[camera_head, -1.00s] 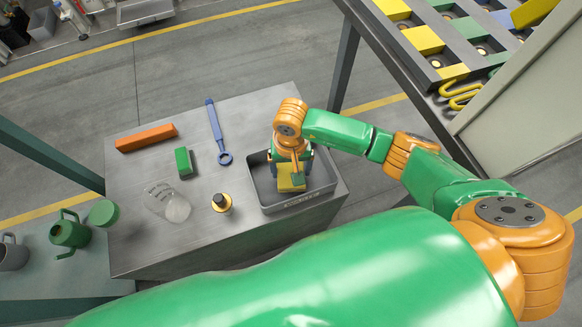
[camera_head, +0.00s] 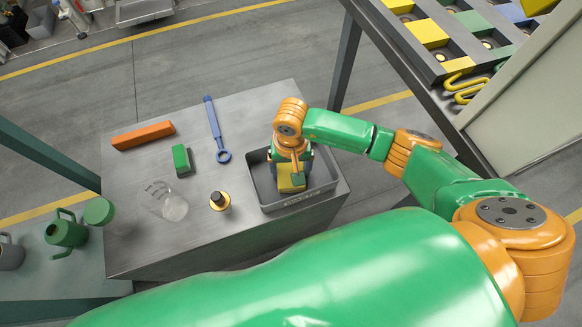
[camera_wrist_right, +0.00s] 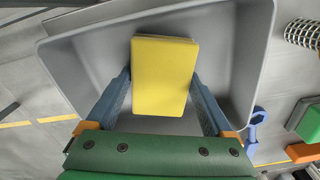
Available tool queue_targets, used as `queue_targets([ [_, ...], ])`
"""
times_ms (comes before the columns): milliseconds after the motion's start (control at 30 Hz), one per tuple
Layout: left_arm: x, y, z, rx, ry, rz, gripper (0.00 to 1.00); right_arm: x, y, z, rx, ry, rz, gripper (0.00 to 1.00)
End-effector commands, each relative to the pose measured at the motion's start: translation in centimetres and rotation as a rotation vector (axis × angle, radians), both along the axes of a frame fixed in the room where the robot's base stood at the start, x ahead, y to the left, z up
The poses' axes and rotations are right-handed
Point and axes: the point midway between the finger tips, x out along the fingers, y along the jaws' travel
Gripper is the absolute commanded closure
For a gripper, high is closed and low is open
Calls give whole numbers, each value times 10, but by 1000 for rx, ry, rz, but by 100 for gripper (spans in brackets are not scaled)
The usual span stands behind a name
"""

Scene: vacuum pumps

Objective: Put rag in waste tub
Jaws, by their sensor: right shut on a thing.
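The rag is a yellow, folded, block-like piece (camera_head: 291,182); it also shows in the right wrist view (camera_wrist_right: 165,75). My right gripper (camera_head: 291,172) is shut on it, with one blue-grey finger on each side in the right wrist view (camera_wrist_right: 164,88). The waste tub is a grey open box (camera_head: 318,193) at the right end of the metal table. Its grey wall fills the back of the wrist view (camera_wrist_right: 258,50). The gripper and rag are inside the tub's outline, over its floor. I cannot tell whether the rag touches the floor. My left gripper is out of view.
The metal table (camera_head: 140,235) also holds a blue ring-ended wrench (camera_head: 214,130), an orange bar (camera_head: 143,135), a green block (camera_head: 181,160), a clear vessel (camera_head: 168,203) and a black-and-yellow fitting (camera_head: 220,201). A rack with coloured blocks (camera_head: 430,35) stands at upper right.

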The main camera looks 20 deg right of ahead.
Motion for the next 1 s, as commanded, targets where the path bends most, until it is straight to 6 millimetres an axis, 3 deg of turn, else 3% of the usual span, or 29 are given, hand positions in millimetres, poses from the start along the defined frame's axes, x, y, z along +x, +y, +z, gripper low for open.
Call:
queue_targets([
  [300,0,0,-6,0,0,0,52,0,0,-5,0,-1,0,66],
  [333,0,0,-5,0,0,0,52,0,0,-4,0,0,0,6],
  [367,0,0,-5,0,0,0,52,0,0,-4,0,0,0,0],
  [600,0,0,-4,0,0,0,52,0,0,-1,0,-1,1,0],
  [900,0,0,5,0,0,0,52,1,0,57,1,-4,1,0],
  [1000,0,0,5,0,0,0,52,1,0,66,0,-2,1,0],
])
